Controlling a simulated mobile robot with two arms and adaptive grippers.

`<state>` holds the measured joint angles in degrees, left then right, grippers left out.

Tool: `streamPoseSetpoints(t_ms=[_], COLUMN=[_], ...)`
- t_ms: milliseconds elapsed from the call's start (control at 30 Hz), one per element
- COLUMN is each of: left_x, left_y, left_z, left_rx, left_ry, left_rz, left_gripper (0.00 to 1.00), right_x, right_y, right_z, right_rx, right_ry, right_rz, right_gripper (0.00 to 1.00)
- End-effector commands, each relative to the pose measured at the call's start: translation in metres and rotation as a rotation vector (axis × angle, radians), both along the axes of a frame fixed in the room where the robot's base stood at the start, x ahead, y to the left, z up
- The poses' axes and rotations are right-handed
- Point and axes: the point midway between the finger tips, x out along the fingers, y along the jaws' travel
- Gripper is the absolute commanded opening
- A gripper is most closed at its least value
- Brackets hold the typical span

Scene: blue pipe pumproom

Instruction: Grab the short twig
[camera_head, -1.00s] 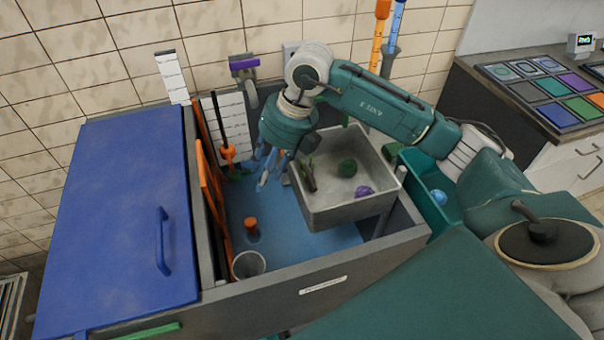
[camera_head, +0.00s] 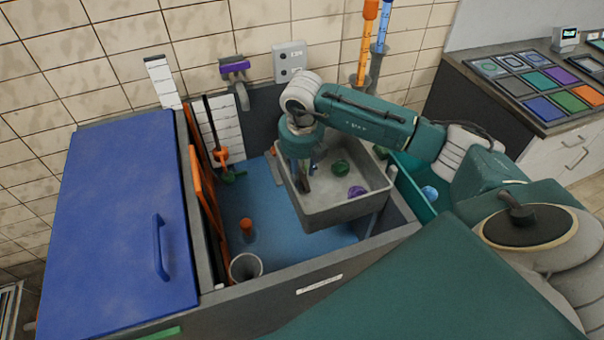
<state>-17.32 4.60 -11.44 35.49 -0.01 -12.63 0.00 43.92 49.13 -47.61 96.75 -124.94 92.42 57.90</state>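The short twig (camera_head: 304,185) is a dark, brownish stick in the left part of a grey tray (camera_head: 323,214). Most of it is hidden behind my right gripper, and only its near end shows. My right gripper (camera_head: 306,171) points down over the left part of the tray, right at the twig. Its fingers overlap the twig in the picture. I cannot tell whether they are open or closed around it. My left gripper is not in view.
A green ball (camera_head: 340,167) and a purple item (camera_head: 356,191) lie in the tray. The tray stands above a blue-floored basin (camera_head: 290,236). An orange-topped item (camera_head: 246,227) and a grey cup (camera_head: 245,267) stand in the basin. A blue lid (camera_head: 115,220) lies at left.

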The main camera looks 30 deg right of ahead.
Motion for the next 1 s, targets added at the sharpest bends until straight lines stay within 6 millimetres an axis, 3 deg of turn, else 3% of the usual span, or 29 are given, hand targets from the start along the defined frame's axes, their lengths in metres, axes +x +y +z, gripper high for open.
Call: streamPoseSetpoints(t_ms=[167, 400, 533, 1000], left_x=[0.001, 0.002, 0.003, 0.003], left_y=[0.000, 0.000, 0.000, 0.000], left_z=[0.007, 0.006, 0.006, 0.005], left_rx=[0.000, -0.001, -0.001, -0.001], left_ry=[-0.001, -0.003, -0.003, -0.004], left_rz=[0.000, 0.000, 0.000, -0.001], left_gripper=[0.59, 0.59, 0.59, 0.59], right_x=[0.002, 0.003, 0.003, 0.004], right_y=[-0.001, -0.001, -0.001, -0.001], right_z=[-0.016, -0.018, -0.018, -0.014], right_rx=[0.000, 0.000, 0.000, 0.000], right_ry=[0.001, -0.001, -0.001, -0.003], right_rz=[0.001, 0.001, 0.001, 0.000], right_gripper=[0.36, 0.36, 0.13, 0.12])
